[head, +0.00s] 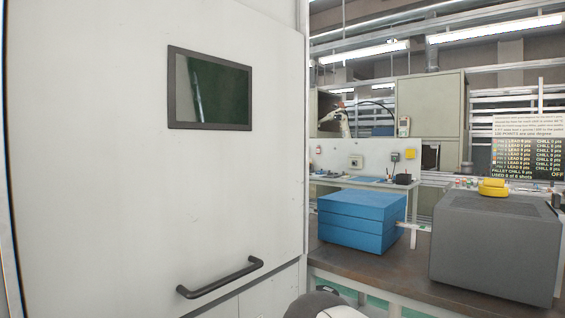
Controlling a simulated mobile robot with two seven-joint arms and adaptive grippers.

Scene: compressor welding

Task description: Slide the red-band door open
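A large white door panel (90,150) fills the left of the head view, close to me. It has a dark-framed window (209,90) with dark green glass in its upper part. A black bar handle (220,278) is fixed low on the panel and slants up to the right. I see no red band on the visible part of the panel. Neither of my grippers can be made out. A dark rounded part and a white part at the bottom edge look like a piece of my arm, right of the handle and apart from it.
Right of the panel, a brown-topped bench (410,272) carries a blue box (360,222) and a grey block (495,240) with a yellow piece (493,187) on top. A text board (527,147) hangs behind. A white robot arm (340,122) stands in a cabinet farther back.

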